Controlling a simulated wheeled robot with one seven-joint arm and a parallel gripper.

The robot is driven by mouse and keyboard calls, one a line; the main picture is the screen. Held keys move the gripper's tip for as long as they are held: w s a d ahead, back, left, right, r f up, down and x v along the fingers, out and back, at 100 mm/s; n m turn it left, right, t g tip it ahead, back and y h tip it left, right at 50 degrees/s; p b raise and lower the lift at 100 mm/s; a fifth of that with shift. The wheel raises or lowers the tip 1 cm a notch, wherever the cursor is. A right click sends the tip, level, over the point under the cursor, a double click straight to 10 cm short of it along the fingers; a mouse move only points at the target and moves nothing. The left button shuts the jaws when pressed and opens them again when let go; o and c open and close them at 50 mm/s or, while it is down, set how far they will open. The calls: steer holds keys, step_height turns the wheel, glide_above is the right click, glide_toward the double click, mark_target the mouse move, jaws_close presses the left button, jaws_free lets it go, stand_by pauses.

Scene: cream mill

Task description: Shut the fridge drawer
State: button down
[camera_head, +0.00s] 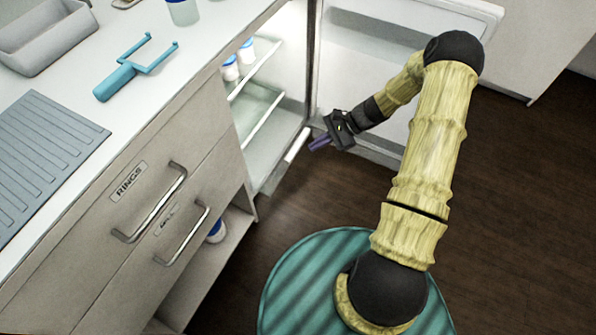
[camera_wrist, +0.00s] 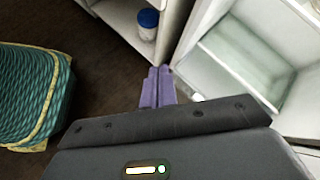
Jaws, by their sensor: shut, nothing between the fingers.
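The fridge (camera_head: 285,85) is open in the head view, with pale glassy shelves and its white door (camera_head: 385,65) swung out to the right. A pale compartment, which may be the fridge drawer (camera_head: 268,152), shows low inside it. I cannot tell how far out it stands. My gripper (camera_head: 320,142) is shut and empty, its purple fingers at the fridge's lower front opening. In the wrist view the purple fingers (camera_wrist: 158,78) are together, with the fridge interior (camera_wrist: 243,62) to their right. Contact with the fridge cannot be told.
The counter cabinet with a drawer labelled RINGS (camera_head: 150,195) stands left of the fridge. White jars with blue lids (camera_head: 230,68) stand on a fridge shelf. A similar jar (camera_wrist: 147,24) stands on an open cabinet shelf. The dark wood floor (camera_head: 510,190) is clear at the right.

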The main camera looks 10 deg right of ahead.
mark_target(292, 159)
steer(key=w+d+f+m+t+y+b, duration=0.1)
steer(key=w+d+f+m+t+b, duration=0.1)
steer(key=f+b, duration=0.5)
steer(key=w+d+f+m+t+y+b, duration=0.1)
steer(key=w+d+f+m+t+b, duration=0.2)
steer(key=f, duration=1.2)
steer(key=w+d+f+m+t+y+b, duration=0.2)
steer(key=f+m+t+b, duration=0.4)
steer(key=f+b, duration=0.6)
steer(key=shift+w+d+m, duration=0.4)
steer(key=shift+d, duration=0.05)
steer(key=b+x, duration=0.2)
steer(key=x, duration=0.2)
steer(key=b+x, duration=0.3)
steer(key=x, duration=0.1)
steer(key=b+x, duration=0.2)
steer(key=x, duration=0.3)
steer(key=shift+f+b, duration=0.25)
steer(key=shift+b, duration=0.05)
steer(key=shift+w+a+r, duration=0.15)
steer(key=shift+w+a, duration=0.15)
steer(key=shift+a, duration=0.1)
steer(key=shift+r, duration=0.1)
